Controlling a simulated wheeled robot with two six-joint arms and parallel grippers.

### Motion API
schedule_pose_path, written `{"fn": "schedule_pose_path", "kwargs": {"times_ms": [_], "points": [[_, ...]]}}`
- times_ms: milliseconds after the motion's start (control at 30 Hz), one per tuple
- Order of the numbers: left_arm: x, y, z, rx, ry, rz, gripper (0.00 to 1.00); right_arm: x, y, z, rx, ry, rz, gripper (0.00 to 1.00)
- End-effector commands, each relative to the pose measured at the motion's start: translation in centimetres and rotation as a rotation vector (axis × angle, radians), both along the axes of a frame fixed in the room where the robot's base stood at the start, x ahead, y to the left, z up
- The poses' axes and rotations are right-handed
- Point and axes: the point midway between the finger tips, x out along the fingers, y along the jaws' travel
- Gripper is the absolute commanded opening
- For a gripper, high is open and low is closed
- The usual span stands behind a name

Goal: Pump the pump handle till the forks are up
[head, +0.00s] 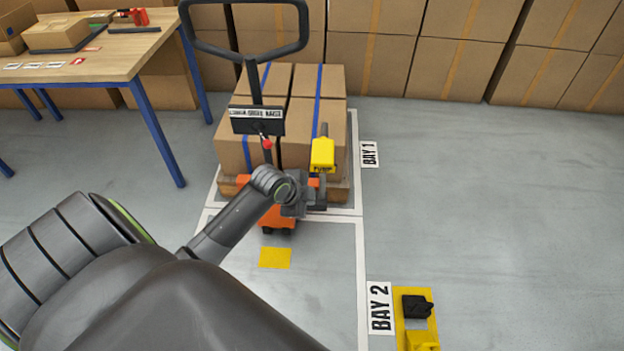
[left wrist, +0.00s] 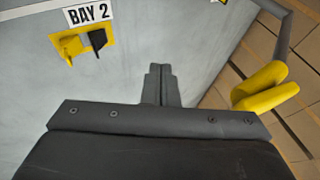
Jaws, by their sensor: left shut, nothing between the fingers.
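The pump handle (head: 322,155) has a yellow grip on a dark lever and stands up on the right side of the orange pallet truck (head: 277,216). It also shows at the right of the left wrist view (left wrist: 265,88). My left gripper (head: 317,196) is shut and empty, just below the yellow grip in the head view. In the left wrist view its closed fingers (left wrist: 158,78) lie left of the grip, apart from it. The forks are hidden under the pallet (head: 340,190) loaded with cartons (head: 318,120). My right gripper is in neither view.
The truck's black tow handle (head: 245,55) rises above the load. A wooden table (head: 100,55) stands at the left, stacked cartons (head: 460,65) at the back. A yellow floor plate with black part (head: 417,306) lies beside Bay 2. The floor at right is clear.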

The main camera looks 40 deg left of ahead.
Motion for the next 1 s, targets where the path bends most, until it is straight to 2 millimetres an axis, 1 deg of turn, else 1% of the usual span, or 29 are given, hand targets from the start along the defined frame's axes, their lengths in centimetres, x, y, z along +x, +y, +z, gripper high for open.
{"fn": "schedule_pose_path", "kwargs": {"times_ms": [33, 200, 300, 433, 600, 1000], "points": [[-0.6, 0.1, 0.9, 0.002, -0.003, -0.001, 0.0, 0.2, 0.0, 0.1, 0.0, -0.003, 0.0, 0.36], [-2.5, 0.3, 3.5, 0.004, -0.006, -0.001, 0.0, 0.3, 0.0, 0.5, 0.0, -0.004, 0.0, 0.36], [-3.4, 0.3, 4.7, 0.003, -0.005, -0.002, 0.0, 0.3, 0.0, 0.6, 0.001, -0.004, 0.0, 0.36], [-4.2, 0.4, 5.8, 0.003, -0.005, -0.001, 0.0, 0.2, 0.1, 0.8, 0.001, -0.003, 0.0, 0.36], [-4.6, 0.4, 6.4, 0.001, -0.006, -0.001, 0.0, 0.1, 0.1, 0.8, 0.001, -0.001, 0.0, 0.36], [-4.7, 0.4, 6.5, 0.0, -0.006, -0.001, 0.0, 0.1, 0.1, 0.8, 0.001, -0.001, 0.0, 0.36]]}}
